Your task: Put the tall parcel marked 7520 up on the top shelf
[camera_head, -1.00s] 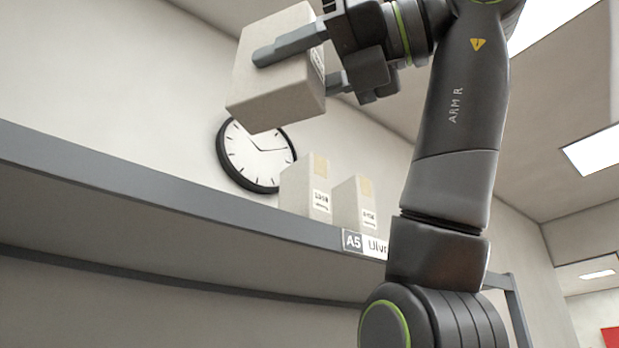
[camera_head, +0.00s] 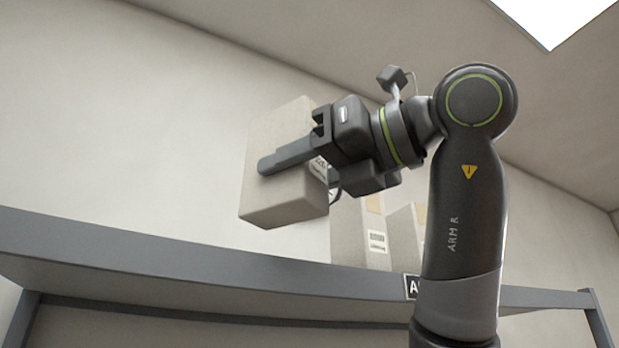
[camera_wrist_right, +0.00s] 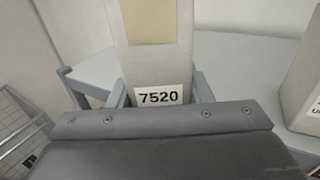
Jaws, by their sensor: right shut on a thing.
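The tall parcel marked 7520 (camera_head: 279,140) is a pale cardboard box, held up by my right gripper (camera_head: 292,157) above the front edge of the top shelf (camera_head: 190,258). It looks slightly tilted in the head view, and clear space shows between it and the shelf edge. In the right wrist view the parcel (camera_wrist_right: 155,65) shows its 7520 label and a tan tape patch, with the right gripper's fingers (camera_wrist_right: 160,92) shut on its two sides. My left gripper is in neither view.
Two similar pale parcels stand on the top shelf, one (camera_head: 362,236) just right of the held parcel, the other (camera_head: 405,238) partly behind my right arm. A wire rack (camera_wrist_right: 18,130) shows at the wrist view's left.

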